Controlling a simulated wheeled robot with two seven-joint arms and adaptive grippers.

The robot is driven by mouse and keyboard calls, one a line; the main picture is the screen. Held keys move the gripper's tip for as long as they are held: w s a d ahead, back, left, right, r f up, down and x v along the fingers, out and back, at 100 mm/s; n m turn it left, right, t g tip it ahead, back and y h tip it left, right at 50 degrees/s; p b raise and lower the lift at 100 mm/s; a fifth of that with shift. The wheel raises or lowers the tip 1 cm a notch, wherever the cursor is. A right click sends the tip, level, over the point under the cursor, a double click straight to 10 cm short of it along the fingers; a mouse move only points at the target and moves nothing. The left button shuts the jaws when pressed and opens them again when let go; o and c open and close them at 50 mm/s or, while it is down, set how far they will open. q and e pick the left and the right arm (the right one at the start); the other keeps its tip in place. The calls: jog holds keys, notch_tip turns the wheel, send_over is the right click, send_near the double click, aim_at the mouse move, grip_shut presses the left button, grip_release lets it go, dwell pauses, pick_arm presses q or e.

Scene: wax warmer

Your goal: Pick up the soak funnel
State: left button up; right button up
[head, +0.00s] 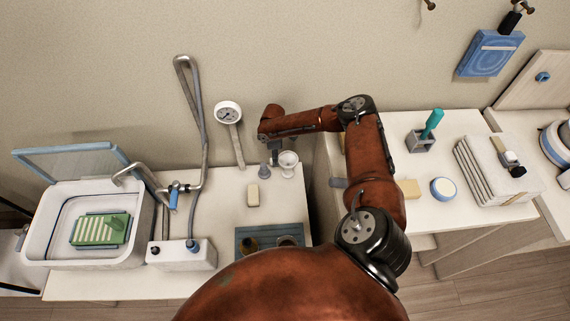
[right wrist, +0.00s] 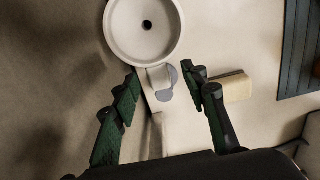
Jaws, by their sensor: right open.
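The soak funnel (head: 288,162) is a small white cup-shaped piece on the white counter, just below my right gripper (head: 275,146) in the head view. In the right wrist view the funnel (right wrist: 118,38) shows as a round bowl with a dark hole in its middle. A short pale tab sticks out from its rim toward my right gripper (right wrist: 162,84). The gripper is open, and the tab's end lies between its fingertips in the picture; I see no contact. Grey round pieces (right wrist: 165,94) show beside the tab. My left gripper is not in view.
A cream block (head: 252,195) and a blue tray (head: 247,232) lie nearer the front. A white sink (head: 45,225) with taps is further left. A second counter with several items is right.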

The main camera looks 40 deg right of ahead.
aim_at(284, 163)
notch_tip(284, 163, down, 4)
jog(key=shift+w+r+b, duration=0.1)
jog(key=shift+w+b, duration=0.05)
jog(key=shift+b, duration=0.15)
jog(key=shift+c, duration=0.6)
grip_shut()
